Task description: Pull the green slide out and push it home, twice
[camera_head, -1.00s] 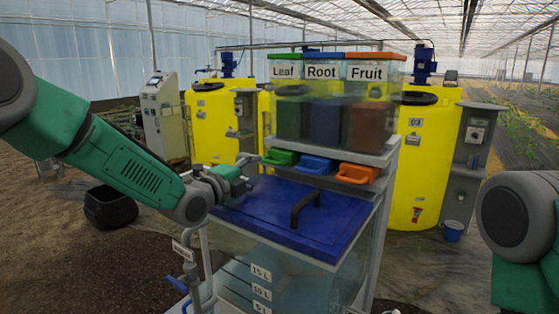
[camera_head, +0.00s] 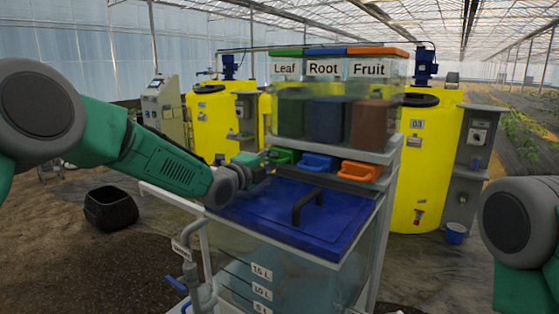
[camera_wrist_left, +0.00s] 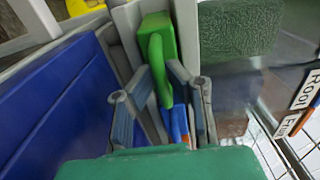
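The green slide (camera_head: 286,156) is the leftmost of three coloured slides under the hopper, below the "Leaf" bin (camera_head: 287,105). My left gripper (camera_head: 262,161) is right in front of its handle. In the left wrist view the green slide (camera_wrist_left: 157,38) has its looped handle between the spread fingers of my left gripper (camera_wrist_left: 160,85). The fingers look open, and I cannot tell whether they touch the handle. My right gripper is out of view; only part of my right arm shows at the right edge.
The blue slide (camera_head: 319,162) and orange slide (camera_head: 360,171) sit beside the green one. A blue lid (camera_head: 270,220) with a black handle (camera_head: 306,204) lies just below. Yellow tanks (camera_head: 415,180) stand behind. A black tub (camera_head: 110,208) is on the floor at left.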

